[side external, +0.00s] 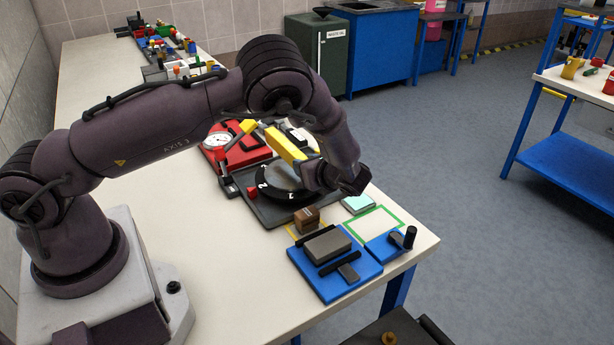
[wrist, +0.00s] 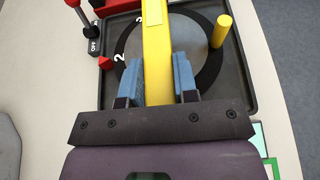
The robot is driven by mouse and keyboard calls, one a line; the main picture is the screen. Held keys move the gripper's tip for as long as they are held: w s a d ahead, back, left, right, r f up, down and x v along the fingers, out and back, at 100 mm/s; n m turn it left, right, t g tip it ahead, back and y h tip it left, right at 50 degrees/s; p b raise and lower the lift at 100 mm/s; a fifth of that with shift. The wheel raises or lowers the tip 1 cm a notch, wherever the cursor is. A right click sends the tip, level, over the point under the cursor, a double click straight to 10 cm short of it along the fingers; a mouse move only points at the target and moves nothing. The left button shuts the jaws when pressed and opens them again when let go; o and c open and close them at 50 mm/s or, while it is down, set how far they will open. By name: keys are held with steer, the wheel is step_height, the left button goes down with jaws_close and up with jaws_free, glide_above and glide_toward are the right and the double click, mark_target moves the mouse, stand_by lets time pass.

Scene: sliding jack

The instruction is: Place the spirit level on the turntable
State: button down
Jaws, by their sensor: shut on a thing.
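The yellow spirit level (side external: 284,144) is a long bar, held over the turntable in the side view. In the wrist view the spirit level (wrist: 156,50) runs up the picture between the blue fingers of my gripper (wrist: 163,82), which is shut on it. The turntable (side external: 268,193) is a grey disc with a black numbered ring, set on a dark tray. The wrist view also shows the turntable (wrist: 129,76), partly hidden by the bar and my gripper. I cannot tell whether the bar touches the disc.
A yellow post (wrist: 221,31) stands at the turntable's right in the wrist view. A red marker (wrist: 105,63) sits at its left edge. A red unit with a dial (side external: 217,141) stands behind. A brown block (side external: 306,219) and a blue fixture (side external: 333,266) are in front.

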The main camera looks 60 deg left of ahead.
steer(key=shift+f, duration=1.55)
steer(key=shift+f, duration=0.15)
steer(key=c, duration=0.9)
jaws_free()
